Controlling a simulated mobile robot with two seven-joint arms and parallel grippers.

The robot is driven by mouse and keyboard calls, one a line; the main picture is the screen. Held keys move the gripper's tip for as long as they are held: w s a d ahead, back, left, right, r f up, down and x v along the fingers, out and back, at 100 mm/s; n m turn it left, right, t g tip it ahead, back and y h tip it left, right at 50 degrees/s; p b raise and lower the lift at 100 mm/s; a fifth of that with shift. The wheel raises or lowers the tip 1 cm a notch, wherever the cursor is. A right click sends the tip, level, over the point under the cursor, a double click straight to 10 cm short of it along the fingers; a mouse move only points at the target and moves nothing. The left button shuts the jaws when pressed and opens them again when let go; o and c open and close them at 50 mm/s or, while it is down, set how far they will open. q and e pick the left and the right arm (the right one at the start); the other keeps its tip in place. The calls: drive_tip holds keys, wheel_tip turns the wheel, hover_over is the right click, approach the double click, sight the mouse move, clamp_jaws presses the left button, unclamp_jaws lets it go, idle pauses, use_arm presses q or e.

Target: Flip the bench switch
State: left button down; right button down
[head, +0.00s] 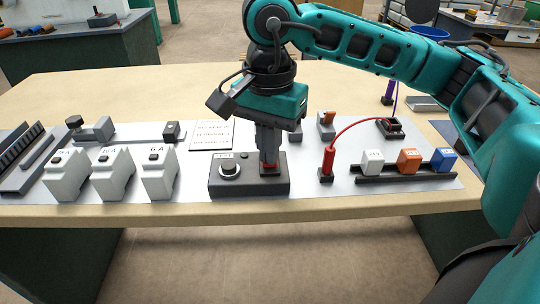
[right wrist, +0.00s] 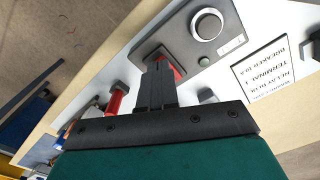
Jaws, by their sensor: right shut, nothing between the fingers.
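The dark switch box (head: 248,189) sits at the front middle of the bench mat. It has a round silver-rimmed knob (head: 229,169) on its left half and a red switch (head: 269,169) on its right half. My right gripper (head: 268,158) points down over the red switch, shut and empty, its tips right at it. In the right wrist view the shut fingers (right wrist: 157,75) partly cover the red switch (right wrist: 174,66); I cannot tell whether they touch it. The knob (right wrist: 207,24) is clear there. The switch's exact tilt is hidden. My left gripper is not in view.
Several white breaker blocks (head: 112,173) stand left of the box. To the right are a red probe (head: 328,160) with a red cable and a dark rail (head: 400,177) with white, orange and blue blocks. A printed card (head: 212,135) lies behind the box.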

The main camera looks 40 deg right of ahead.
drive_tip(key=shift+r+p, duration=0.65)
drive_tip(key=shift+r, duration=0.25)
drive_tip(key=shift+r+p, duration=1.6)
drive_tip(key=shift+r, duration=0.95)
